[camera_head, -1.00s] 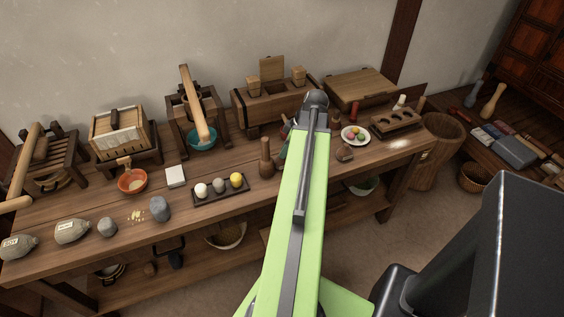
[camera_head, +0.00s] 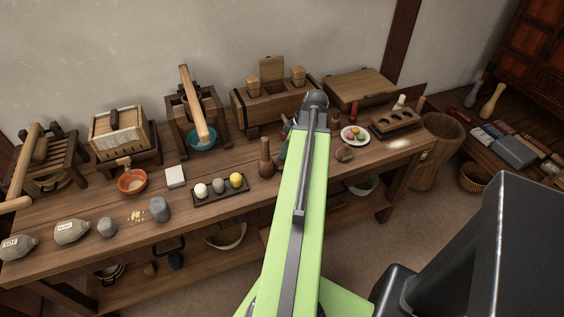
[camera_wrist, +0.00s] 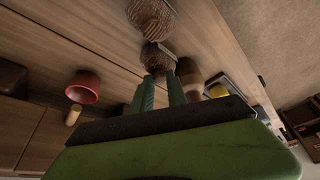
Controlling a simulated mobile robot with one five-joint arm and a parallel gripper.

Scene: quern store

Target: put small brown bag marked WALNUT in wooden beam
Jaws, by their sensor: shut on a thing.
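The small brown bag (camera_wrist: 152,14) shows at the top of the wrist view, with its narrower end between my green fingertips. My gripper (camera_wrist: 160,88) is shut on that end. A small brown thing just right of my arm in the head view, near the table's front edge, looks like the same bag (camera_head: 344,154). The marking WALNUT cannot be read. In the head view my arm hides most of the gripper. The wooden beam (camera_head: 268,111) stands at the back of the table, behind and left of my arm, with an upright board and two wooden blocks on top.
A wooden pestle (camera_head: 265,160) and a dark tray (camera_head: 221,192) of balls stand left of my arm. A plate of coloured balls (camera_head: 355,135) and a block with hollows (camera_head: 397,123) lie right. Grey bags (camera_head: 72,231) lie front left. A teal bowl (camera_head: 202,139) sits left of the beam.

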